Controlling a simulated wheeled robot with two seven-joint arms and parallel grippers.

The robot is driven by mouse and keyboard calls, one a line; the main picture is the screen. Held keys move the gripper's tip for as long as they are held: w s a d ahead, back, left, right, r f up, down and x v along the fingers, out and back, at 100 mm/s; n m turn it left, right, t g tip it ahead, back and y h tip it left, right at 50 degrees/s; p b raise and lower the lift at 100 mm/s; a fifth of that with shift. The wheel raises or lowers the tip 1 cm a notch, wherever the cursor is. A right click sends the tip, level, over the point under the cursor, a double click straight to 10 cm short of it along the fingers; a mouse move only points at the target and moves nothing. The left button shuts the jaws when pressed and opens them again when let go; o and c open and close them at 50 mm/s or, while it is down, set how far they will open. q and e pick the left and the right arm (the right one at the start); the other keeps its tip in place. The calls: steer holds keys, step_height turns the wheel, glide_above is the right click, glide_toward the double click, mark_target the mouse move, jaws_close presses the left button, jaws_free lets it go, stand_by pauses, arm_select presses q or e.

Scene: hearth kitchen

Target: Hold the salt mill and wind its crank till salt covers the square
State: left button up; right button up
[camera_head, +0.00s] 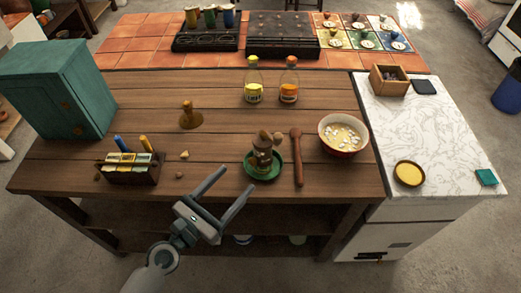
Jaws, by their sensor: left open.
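My left gripper (238,177) is open and empty, in front of the table edge and to the left of the dish. Its two fingers point up and right toward the dish, apart from the mill. My right gripper is not in view. I cannot tell which surface is the square, and no spread salt can be made out.
A wooden spoon (298,160) lies right of the dish, and a red-rimmed bowl (343,148) stands farther right. A packet rack (130,177) is at the left front, below a teal cabinet (75,95). Two bottles (254,92) stand behind.

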mark_target(257, 157)
arm_select(q)
steer(key=p+x, duration=0.1)
steer(key=x, duration=0.3)
steer(key=shift+w+d+r, duration=0.15)
steer(key=shift+w+r, duration=0.05)
steer(key=shift+w, duration=0.1)
steer(key=p+x, duration=0.1)
steer(key=x, duration=0.6)
steer(key=shift+w+d+f, duration=0.1)
steer(key=shift+w+d, duration=0.1)
steer(key=shift+x, duration=0.75)
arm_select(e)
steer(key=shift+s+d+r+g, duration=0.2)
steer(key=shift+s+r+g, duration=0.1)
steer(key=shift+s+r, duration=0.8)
arm_select(q)
steer(key=shift+c, duration=0.6)
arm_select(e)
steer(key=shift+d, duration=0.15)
